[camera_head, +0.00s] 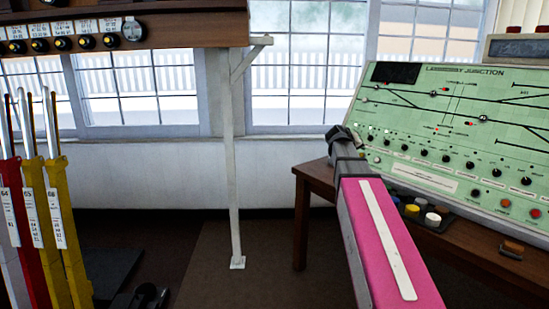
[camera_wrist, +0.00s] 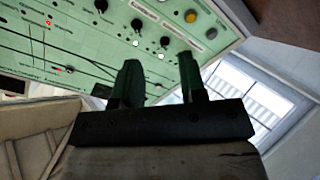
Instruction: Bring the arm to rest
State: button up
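My arm (camera_head: 385,240) reaches up from the lower right of the head view, pink with a white stripe. It stands in front of the wooden table and the left part of the green panel. Its dark far end (camera_head: 342,138) is near the panel's left edge; I cannot make out fingers there. In the wrist view my gripper (camera_wrist: 160,78) shows two dark green fingers with an empty gap between them. The green panel (camera_wrist: 90,35) lies behind them, and nothing is held.
The panel (camera_head: 440,130), titled Junction, stands on the wooden table (camera_head: 306,190) at right. Several red and yellow levers (camera_head: 55,200) stand at left under a wooden shelf (camera_head: 180,25). A white post (camera_head: 230,170) stands mid-view. Bare floor lies between post and table.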

jog(key=s+a+f+g+y, duration=0.25)
jog(key=s+f, duration=0.35)
jog(key=f, duration=0.6)
jog(key=s+a+f+g+y, duration=0.2)
jog(key=s+a+f, duration=0.25)
jog(key=f, duration=0.65)
jog(key=s+a+f+g+y, duration=0.2)
jog(key=s+a+f, duration=0.2)
jog(key=s+f, duration=0.4)
jog(key=s+a+f+g+y, duration=0.2)
jog(key=s+a+f+y, duration=0.1)
jog(key=s+f, duration=0.4)
jog(key=shift+s+a+f+n, duration=0.4)
jog(key=shift+s+a, duration=0.3)
jog(key=shift+s, duration=0.25)
